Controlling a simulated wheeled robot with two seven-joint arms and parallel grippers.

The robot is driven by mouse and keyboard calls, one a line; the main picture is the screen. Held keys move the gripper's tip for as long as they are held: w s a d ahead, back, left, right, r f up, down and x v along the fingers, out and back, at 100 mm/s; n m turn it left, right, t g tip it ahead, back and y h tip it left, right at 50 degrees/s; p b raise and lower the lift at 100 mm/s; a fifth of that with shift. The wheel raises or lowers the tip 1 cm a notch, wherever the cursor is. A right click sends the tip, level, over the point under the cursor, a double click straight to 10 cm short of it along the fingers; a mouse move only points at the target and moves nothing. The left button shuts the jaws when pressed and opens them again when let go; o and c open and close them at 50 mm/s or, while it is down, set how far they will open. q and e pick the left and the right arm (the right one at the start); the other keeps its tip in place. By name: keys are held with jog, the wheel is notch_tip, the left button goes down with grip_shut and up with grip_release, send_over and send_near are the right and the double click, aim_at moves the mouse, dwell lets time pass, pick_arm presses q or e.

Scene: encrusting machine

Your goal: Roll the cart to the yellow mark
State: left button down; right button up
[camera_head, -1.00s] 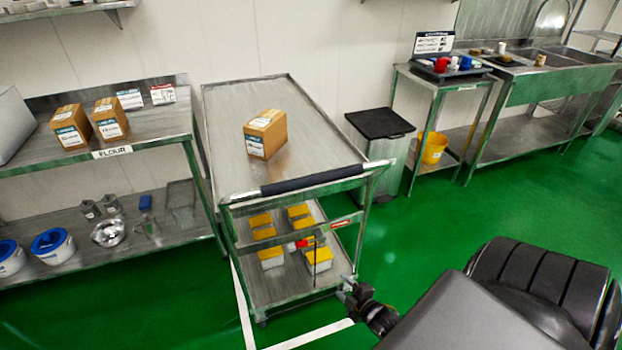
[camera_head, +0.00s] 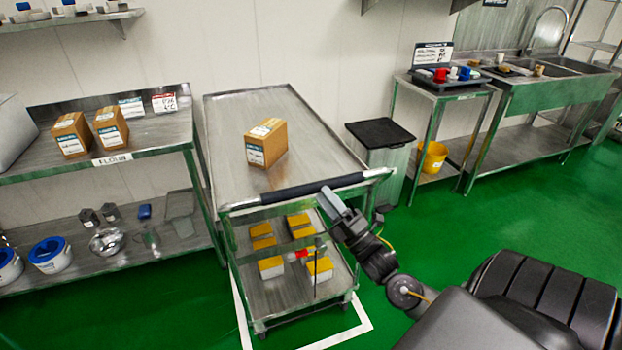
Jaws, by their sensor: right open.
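The steel cart (camera_head: 235,130) stands between the flour table and the grey bin, with its handle end toward me. Its handle (camera_head: 305,187) has a black grip. A brown box (camera_head: 266,142) stands on its top deck, and several yellow-lidded tubs (camera_head: 271,267) sit on the lower shelf. My right gripper (camera_head: 331,198) is open, close to the right part of the handle; I cannot tell whether it touches. My left gripper is not in view. No yellow mark shows on the floor; white lines (camera_head: 357,318) run around the cart's base.
The flour table (camera_head: 150,145) stands close on the cart's left. A grey bin (camera_head: 385,155) with a black lid, a small side table (camera_head: 440,90) and a sink bench (camera_head: 540,93) stand to the right. Green floor (camera_head: 500,215) is open at the right.

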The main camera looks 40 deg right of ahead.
aim_at(315, 186)
jog(key=p+x, duration=0.1)
jog(key=x, duration=0.3)
jog(key=shift+w+r, duration=0.2)
jog(key=shift+w, duration=0.05)
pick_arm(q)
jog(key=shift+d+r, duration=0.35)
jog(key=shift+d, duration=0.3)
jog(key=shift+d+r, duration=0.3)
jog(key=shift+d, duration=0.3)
pick_arm(e)
jog(key=shift+x, duration=0.75)
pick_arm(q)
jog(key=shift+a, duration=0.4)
pick_arm(e)
jog(key=shift+f, duration=0.1)
grip_shut()
